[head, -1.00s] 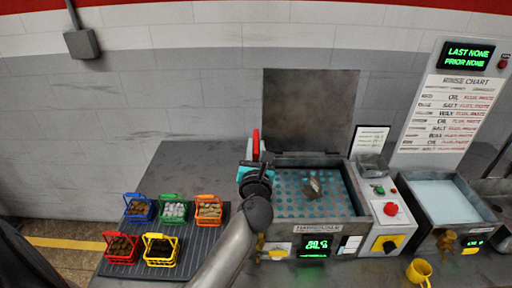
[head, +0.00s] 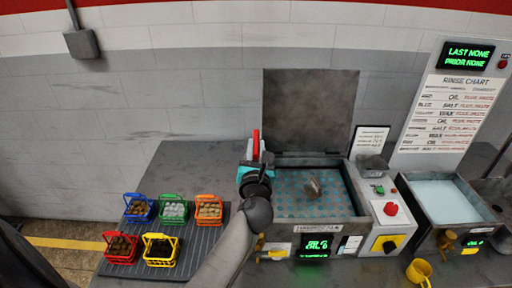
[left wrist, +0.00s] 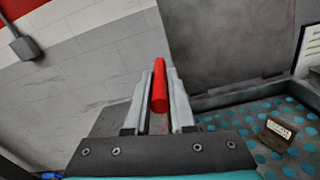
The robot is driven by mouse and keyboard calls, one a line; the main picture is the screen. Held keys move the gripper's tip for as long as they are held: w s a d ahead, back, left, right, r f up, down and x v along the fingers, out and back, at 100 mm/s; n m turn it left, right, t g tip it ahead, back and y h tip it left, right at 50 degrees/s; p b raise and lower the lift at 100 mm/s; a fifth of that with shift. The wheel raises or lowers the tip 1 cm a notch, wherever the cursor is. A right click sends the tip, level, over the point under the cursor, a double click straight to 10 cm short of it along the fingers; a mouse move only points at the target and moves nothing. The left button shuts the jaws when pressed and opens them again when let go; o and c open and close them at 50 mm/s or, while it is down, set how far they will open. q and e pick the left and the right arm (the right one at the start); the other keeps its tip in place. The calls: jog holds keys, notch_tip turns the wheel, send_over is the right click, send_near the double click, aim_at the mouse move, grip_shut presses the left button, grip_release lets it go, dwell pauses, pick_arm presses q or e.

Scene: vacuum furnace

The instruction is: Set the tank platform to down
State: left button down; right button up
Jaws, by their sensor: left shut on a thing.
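The tank (head: 348,212) stands on the bench with its lid (head: 308,110) raised upright behind it. Its platform (head: 290,192), a plate with teal dots, shows inside the tank and bears a small metal block (head: 313,187). A red lever handle (head: 256,142) stands upright at the tank's left side. My left gripper (head: 256,160) is shut on the red handle. In the left wrist view the red handle (left wrist: 159,85) lies between the two fingers (left wrist: 157,110). The lever's lower part is hidden by my gripper. My right gripper is not in view.
Several coloured baskets (head: 160,250) of parts stand on a ribbed mat at left. A control panel (head: 385,215) with a red button and a yellow-backed knob is right of the tank. A second basin (head: 440,200) and a yellow mug (head: 419,271) are further right.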

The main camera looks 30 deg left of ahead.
pick_arm(q)
jog(key=shift+f, duration=0.15)
notch_tip(320, 180, down, 8)
jog(key=b, duration=0.5)
jog(key=shift+r+b, duration=0.2)
jog(key=shift+b, duration=0.2)
jog(key=shift+s, duration=0.1)
jog(key=c, duration=0.8)
grip_release()
jog(key=shift+r, duration=0.2)
jog(key=shift+o, duration=0.2)
